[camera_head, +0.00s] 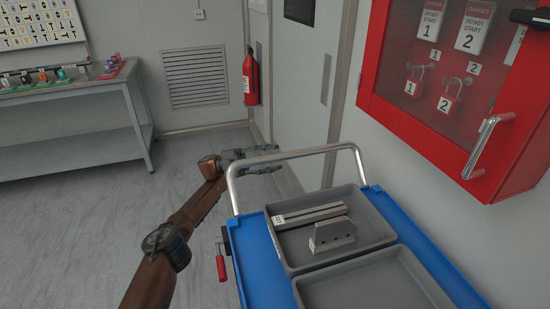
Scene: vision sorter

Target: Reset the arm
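My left arm (190,215) reaches up from the bottom of the view and bends to the right at its wrist. My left gripper (278,158) points right, beside the far end of the cart and partly behind its metal handle (290,155). Its two fingers look spread apart, with nothing between them. My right gripper is not in view.
A blue cart (262,262) with grey trays stands close on the right; metal parts (333,235) lie in the far tray. A red lockout cabinet (400,115) hangs at the right. A workbench (75,92) stands at the left. Floor between is clear.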

